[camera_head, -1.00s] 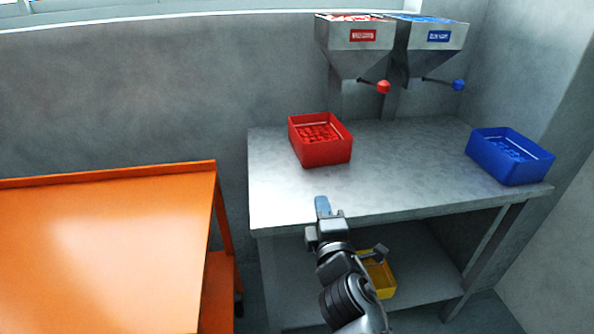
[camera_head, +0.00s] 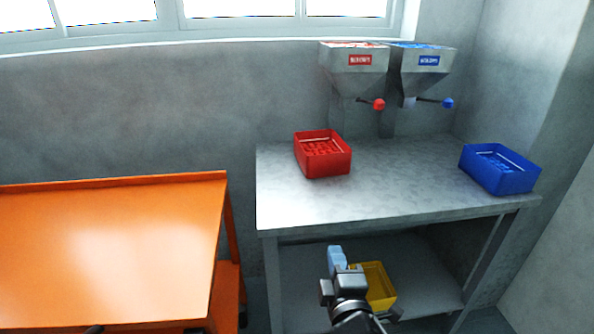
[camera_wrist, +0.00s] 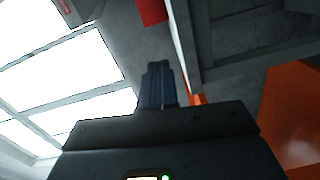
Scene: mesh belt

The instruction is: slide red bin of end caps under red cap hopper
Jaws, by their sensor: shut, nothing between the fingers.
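The red bin (camera_head: 323,160) holds several red end caps and sits upright on the left part of the grey table (camera_head: 300,205). The red cap hopper (camera_head: 354,70), with a red label and a red-knobbed lever (camera_head: 378,104), stands at the back of the table, behind and to the right of the bin. My gripper (camera_head: 336,256) is shut and empty, below the table's front edge in the picture and apart from the bin. Its blue-grey fingers (camera_wrist: 157,84) are together in the wrist view, where a piece of red (camera_wrist: 152,12) shows at the top.
A blue bin (camera_head: 499,170) sits at the table's right, near the blue hopper (camera_head: 424,68). A yellow bin (camera_head: 376,287) is on the lower shelf. An orange table (camera_head: 110,250) stands at left. The table's middle is clear.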

